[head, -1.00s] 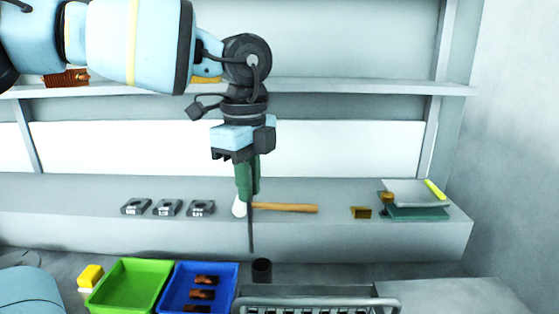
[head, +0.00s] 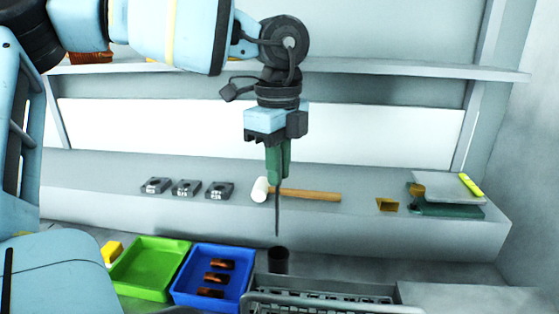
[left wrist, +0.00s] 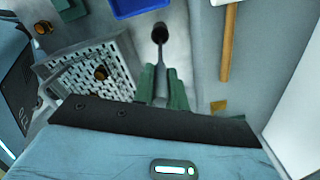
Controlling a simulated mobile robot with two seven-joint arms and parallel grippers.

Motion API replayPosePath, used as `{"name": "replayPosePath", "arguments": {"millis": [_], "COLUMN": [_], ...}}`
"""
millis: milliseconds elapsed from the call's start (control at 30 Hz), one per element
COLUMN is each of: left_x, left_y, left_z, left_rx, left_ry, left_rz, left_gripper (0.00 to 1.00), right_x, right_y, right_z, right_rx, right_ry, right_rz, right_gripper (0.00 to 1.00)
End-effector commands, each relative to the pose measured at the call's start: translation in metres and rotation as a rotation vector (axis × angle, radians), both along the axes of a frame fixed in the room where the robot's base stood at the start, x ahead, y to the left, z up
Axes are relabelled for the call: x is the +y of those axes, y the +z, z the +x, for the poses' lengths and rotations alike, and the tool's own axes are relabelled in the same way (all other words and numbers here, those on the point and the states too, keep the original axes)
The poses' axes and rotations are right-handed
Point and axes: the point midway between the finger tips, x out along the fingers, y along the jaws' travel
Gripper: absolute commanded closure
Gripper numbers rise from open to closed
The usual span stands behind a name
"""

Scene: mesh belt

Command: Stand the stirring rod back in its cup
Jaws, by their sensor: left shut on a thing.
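My left gripper (head: 278,172) is shut on the stirring rod (head: 277,215), a thin dark rod that hangs about upright below the green fingers. The cup (head: 278,260), small and dark, stands below the rod in the head view, between the blue tray and the rack. The rod's lower tip shows above the cup's rim, apart from it. In the left wrist view the rod (left wrist: 160,62) runs from the gripper (left wrist: 162,88) toward the dark cup (left wrist: 160,33). My right gripper is in neither view.
A blue tray (head: 243,262) with brown pieces and a green tray (head: 150,268) lie left of the cup. A grey rack (head: 320,298) stands close in front. A mallet (head: 305,194), several grey blocks and a green-and-grey stack (head: 445,210) rest on the ledge behind.

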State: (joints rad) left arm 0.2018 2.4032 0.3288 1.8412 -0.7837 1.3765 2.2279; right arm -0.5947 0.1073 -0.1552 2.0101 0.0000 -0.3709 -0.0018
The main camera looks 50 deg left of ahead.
Motion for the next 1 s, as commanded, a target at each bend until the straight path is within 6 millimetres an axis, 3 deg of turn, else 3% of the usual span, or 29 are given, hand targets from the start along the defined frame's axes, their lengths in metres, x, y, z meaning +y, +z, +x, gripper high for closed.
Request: {"name": "replayPosePath", "arguments": {"millis": [1000], "left_x": [0.000], "left_y": [-0.073], "left_z": [0.000], "left_rx": [0.002], "left_ry": [0.000], "left_rz": [0.001], "left_gripper": [1.00], "right_x": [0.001], "right_y": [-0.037], "right_z": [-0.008], "right_rx": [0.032], "right_ry": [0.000], "right_rz": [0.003], "right_gripper": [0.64]}}
